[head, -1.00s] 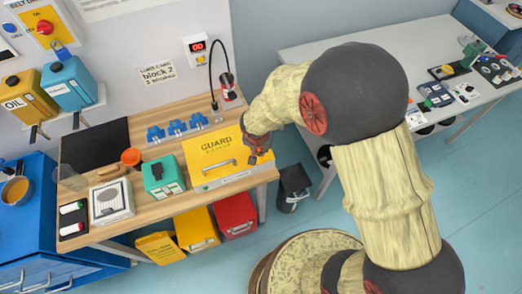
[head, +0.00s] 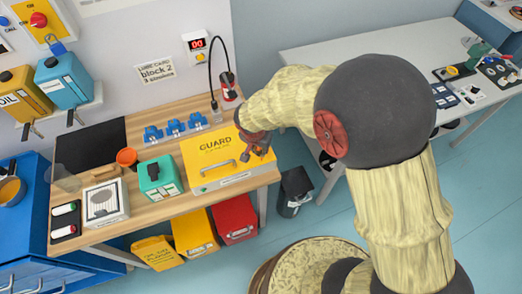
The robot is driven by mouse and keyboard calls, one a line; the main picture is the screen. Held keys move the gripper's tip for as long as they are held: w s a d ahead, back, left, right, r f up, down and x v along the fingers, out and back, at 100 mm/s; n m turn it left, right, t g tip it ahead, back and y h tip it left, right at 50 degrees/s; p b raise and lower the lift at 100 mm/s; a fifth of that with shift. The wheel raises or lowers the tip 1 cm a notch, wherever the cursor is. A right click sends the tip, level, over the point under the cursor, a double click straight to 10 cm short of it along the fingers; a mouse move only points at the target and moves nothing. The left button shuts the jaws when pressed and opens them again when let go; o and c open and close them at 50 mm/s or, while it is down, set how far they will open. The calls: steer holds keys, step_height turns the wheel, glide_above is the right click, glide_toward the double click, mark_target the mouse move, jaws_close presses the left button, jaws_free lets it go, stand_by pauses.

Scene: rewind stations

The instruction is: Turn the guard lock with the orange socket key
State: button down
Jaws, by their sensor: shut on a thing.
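The yellow guard (head: 218,150) is a boxy cover with a silver handle, standing at the right end of the wooden bench. My gripper (head: 254,157) is low over the right part of the guard, close to its top. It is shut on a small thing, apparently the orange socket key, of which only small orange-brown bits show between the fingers. The guard lock cannot be made out; the gripper and wrist cover that part of the guard. Whether the key touches the lock cannot be told.
A dark bin (head: 295,190) stands right of the bench. A white table (head: 375,90) is farther right.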

steer(key=shift+w+a+m+g+h+b, duration=0.1)
steer(key=shift+m+g+h+b, duration=0.1)
steer(key=shift+m+b, duration=0.95)
steer(key=shift+a+m+g+h+b, duration=0.15)
steer(key=shift+m+b, duration=0.5)
steer(key=shift+b, duration=0.85)
steer(key=shift+d+r, duration=0.1)
steer(key=shift+r+p, duration=1.3)
steer(key=shift+r, duration=1.65)
steer(key=shift+f, duration=0.1)
